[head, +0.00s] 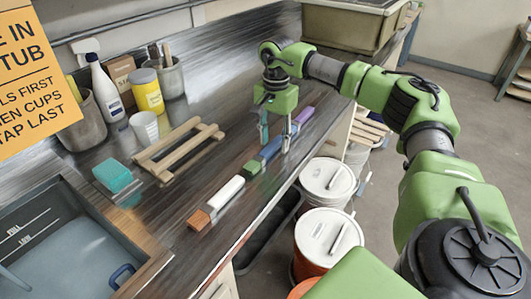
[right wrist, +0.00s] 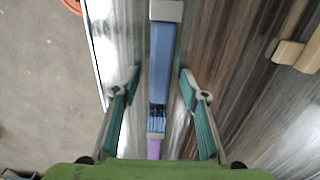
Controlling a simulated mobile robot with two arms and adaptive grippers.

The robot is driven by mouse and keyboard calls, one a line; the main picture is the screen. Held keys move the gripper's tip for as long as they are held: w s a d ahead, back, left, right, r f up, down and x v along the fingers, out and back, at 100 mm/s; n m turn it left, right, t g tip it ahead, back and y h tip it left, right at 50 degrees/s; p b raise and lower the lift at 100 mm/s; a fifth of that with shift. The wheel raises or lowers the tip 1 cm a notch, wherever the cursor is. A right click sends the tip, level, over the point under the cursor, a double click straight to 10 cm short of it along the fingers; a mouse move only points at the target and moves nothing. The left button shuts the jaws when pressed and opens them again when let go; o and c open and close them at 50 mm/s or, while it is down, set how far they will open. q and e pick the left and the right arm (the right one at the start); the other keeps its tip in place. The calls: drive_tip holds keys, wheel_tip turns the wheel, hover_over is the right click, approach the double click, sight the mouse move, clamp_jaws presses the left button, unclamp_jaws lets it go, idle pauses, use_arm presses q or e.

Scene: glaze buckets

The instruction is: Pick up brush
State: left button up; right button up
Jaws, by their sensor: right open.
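A row of coloured, brush-like pieces lies end to end along the front edge of the counter. It has a white piece (head: 226,192) with a brown end, a green piece (head: 253,167), a blue piece (head: 268,151) and a purple piece (head: 303,115). In the right wrist view the blue piece (right wrist: 162,55) has a grey end and a dark, bristle-like part, with the purple piece (right wrist: 154,149) beyond it. My right gripper (head: 275,140) points down over the blue piece. Its open fingers (right wrist: 160,88) are on either side of it, apart from it. My left gripper is out of view.
A wooden rack (head: 178,152), a teal sponge (head: 113,176), a white cup (head: 144,128) and bottles stand farther back. A sink (head: 70,245) is at the left. Lidded buckets (head: 328,180) stand below the counter's front edge.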

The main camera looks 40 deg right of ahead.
drive_tip(key=shift+f, duration=0.15)
clamp_jaws()
